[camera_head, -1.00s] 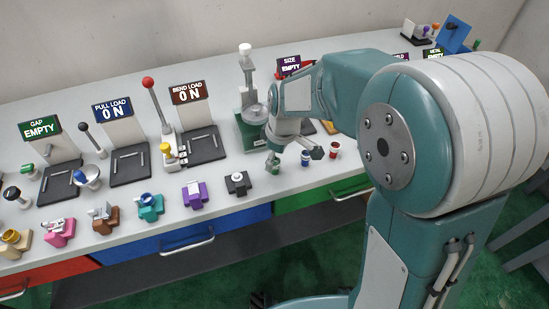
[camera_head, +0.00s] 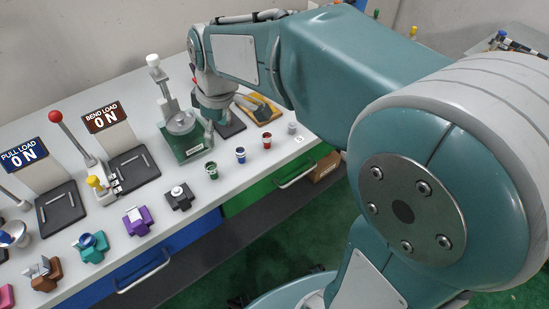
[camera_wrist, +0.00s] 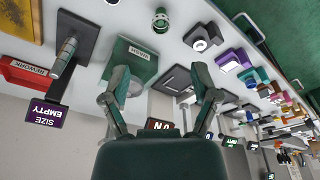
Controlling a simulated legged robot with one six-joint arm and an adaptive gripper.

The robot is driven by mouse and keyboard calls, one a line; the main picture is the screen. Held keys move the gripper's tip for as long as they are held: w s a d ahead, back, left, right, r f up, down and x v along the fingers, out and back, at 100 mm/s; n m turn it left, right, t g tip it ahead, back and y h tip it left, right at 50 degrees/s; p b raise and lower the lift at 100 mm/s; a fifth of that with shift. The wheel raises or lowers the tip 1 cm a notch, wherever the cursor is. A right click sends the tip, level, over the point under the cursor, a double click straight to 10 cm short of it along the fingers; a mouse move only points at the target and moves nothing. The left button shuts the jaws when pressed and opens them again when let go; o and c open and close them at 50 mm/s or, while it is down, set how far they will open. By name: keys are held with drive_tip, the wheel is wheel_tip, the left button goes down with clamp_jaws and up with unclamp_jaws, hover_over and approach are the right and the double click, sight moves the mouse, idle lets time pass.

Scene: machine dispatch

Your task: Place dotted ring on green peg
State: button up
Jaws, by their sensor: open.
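A small green cup-like piece (camera_head: 211,170), possibly the green peg, stands upright on the bench front in the head view. A small round green piece also shows near the top of the wrist view (camera_wrist: 160,18). I cannot make out a dotted ring in either view. My gripper (camera_wrist: 160,78) is open, with nothing seen between its fingers. In the head view my gripper (camera_head: 210,120) hangs beside the green press-like stand (camera_head: 185,150), behind the row of small pieces. Its fingertips are partly hard to make out there.
Blue (camera_head: 240,154), red (camera_head: 267,140) and grey (camera_head: 291,127) small pieces continue the row. A black block (camera_head: 178,195) and a purple block (camera_head: 136,220) stand left of it. Lever stations fill the left. A dark pad and a yellow tray (camera_head: 258,108) lie right of the stand.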

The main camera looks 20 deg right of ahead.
drive_tip(key=s+d+r+m+t, duration=0.1)
drive_tip(key=s+d+m, duration=0.3)
drive_tip(key=s, duration=0.4)
drive_tip(key=s+d+r+m+t+h, duration=0.1)
drive_tip(key=s+d+m+t, duration=0.2)
drive_tip(key=s+d+m, duration=0.2)
drive_tip(key=s+m, duration=0.1)
drive_tip(key=s, duration=0.2)
drive_tip(key=shift+s+d+m, duration=0.25)
drive_tip(key=shift+m, duration=0.15)
